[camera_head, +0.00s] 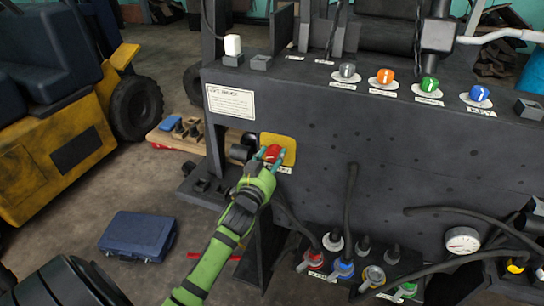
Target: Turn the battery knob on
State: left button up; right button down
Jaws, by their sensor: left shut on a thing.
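A red battery knob (272,153) sits on a yellow square plate (290,143) on the dark side panel of the stripped forklift. A label lies under the plate and is too small to read in full. My left gripper (270,157) is shut on the red knob, with a finger on either side of it. My green left arm reaches up to it from the bottom of the view. The gripper hides part of the knob, so its exact angle is hard to tell. My right gripper is not in view.
Grey, orange (385,76), green (430,84) and blue (480,93) knobs line the panel's top ledge. Cables and coloured connectors (345,268) are below, with a round gauge (462,241) at right. A blue case (137,235) lies on the floor near a yellow forklift (60,140).

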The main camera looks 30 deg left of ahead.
pick_arm(q)
jog(key=m+p, duration=0.1)
jog(key=m, duration=0.3)
jog(key=shift+f+m, duration=0.1)
jog(key=shift+m, duration=0.3)
dwell(0.4)
jog(key=o, duration=1.2)
jog(key=shift+a, duration=0.1)
jog(key=shift+c, duration=0.2)
jog(key=shift+s, duration=0.25)
jog(key=v, duration=1.1)
jog(key=shift+s, duration=0.25)
jog(key=shift+f, duration=0.15)
